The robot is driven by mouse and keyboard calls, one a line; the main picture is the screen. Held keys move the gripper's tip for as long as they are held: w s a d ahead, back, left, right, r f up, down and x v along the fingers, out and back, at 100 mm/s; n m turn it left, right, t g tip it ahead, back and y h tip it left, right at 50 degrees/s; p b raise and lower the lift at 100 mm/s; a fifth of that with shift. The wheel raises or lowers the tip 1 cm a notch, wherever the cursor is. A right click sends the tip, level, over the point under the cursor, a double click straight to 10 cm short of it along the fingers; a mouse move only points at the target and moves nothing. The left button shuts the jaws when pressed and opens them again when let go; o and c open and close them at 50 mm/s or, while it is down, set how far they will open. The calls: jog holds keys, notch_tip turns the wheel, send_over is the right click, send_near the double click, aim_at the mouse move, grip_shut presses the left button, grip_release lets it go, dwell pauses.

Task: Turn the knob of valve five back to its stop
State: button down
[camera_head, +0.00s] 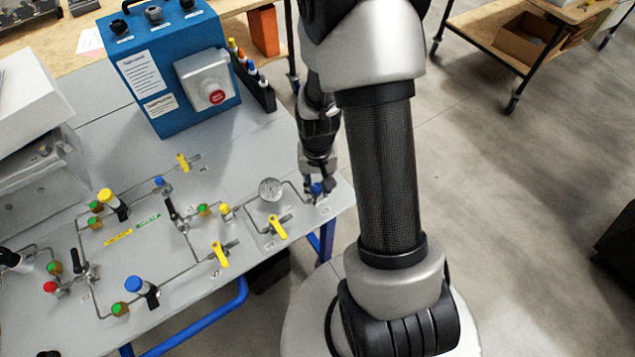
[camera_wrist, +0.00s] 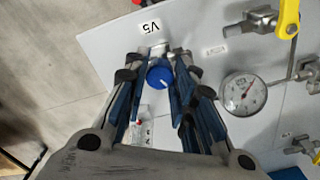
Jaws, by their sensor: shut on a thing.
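The knob of valve five is a blue round knob with a white mark (camera_wrist: 160,76). In the wrist view it sits just below the label "V5" (camera_wrist: 149,26) on the grey panel. My gripper (camera_wrist: 162,68) has its fingers on both sides of the knob and is shut on it. In the head view my gripper (camera_head: 318,185) is at the right end of the panel, and a bit of the blue knob (camera_head: 317,188) shows between the fingers. The valve body under the knob is mostly hidden.
A pressure gauge (camera_head: 270,189) stands close to the left of my gripper, with a yellow-handled valve (camera_head: 278,227) below it. Several more valves and thin pipes spread left over the panel (camera_head: 160,265). A blue control box (camera_head: 172,65) stands behind.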

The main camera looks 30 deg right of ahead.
aim_at(317, 187)
jog(key=m, duration=0.4)
jog(key=shift+m, duration=0.4)
dwell(0.4)
jog(key=c, duration=1.3)
grip_release()
jog(key=shift+c, duration=0.2)
jog(key=shift+r, duration=0.15)
notch_tip(317, 187, up, 12)
